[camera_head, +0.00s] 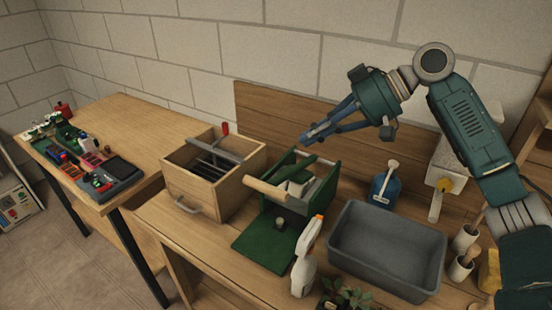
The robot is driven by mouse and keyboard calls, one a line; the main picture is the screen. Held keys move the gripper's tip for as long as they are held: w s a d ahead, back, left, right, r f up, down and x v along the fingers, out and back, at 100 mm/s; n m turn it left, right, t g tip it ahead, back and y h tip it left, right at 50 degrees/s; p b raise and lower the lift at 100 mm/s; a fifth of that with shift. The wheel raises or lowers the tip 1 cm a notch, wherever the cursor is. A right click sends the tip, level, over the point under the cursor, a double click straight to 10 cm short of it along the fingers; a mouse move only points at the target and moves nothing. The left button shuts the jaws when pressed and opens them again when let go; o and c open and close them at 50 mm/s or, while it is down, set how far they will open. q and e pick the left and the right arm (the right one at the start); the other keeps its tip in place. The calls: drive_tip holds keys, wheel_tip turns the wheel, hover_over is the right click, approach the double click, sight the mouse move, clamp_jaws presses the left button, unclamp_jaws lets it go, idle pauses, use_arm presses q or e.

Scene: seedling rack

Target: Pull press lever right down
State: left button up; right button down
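A green press (322,198) stands on the bench in the middle, with a flat green base plate reaching toward the front. Its lever ends in a pale wooden crossbar handle (267,188), which sticks out at the front left, above the base plate. My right gripper (306,139) comes in from the right and is above and behind the press, clear of the handle. Its fingers run together at the tips and hold nothing that I can see. My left gripper is not in view.
Left of the press is a wooden box (193,189) with a grey bar. A white spray bottle (303,270) stands in front, close to the base plate. A grey tub (385,270) and a blue container (382,193) are on the right. A second table (140,125) holds small items.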

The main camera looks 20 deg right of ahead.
drive_tip(key=p+x, duration=0.3)
drive_tip(key=x, duration=0.6)
drive_tip(key=shift+w+a+f, duration=0.1)
drive_tip(key=shift+w+a, duration=0.1)
drive_tip(key=shift+a, duration=0.15)
drive_tip(key=f, duration=0.1)
drive_tip(key=f+p, duration=0.1)
drive_tip(key=s+a+f, duration=0.1)
drive_tip(key=shift+s+f, duration=0.1)
drive_tip(key=shift+f, duration=0.25)
drive_tip(key=shift+a, duration=0.1)
drive_tip(key=shift+n+h, duration=0.3)
drive_tip(key=f, duration=0.2)
drive_tip(key=s+a+f, duration=0.1)
drive_tip(key=f, duration=0.1)
drive_tip(key=f+b, duration=0.1)
drive_tip(key=f, duration=0.1)
drive_tip(key=shift+s+a, duration=0.2)
drive_tip(key=shift+a, duration=0.15)
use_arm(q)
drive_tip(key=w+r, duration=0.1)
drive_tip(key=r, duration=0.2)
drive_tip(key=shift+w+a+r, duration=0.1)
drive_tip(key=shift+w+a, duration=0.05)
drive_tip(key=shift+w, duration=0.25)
use_arm(e)
drive_tip(key=shift+f, duration=0.2)
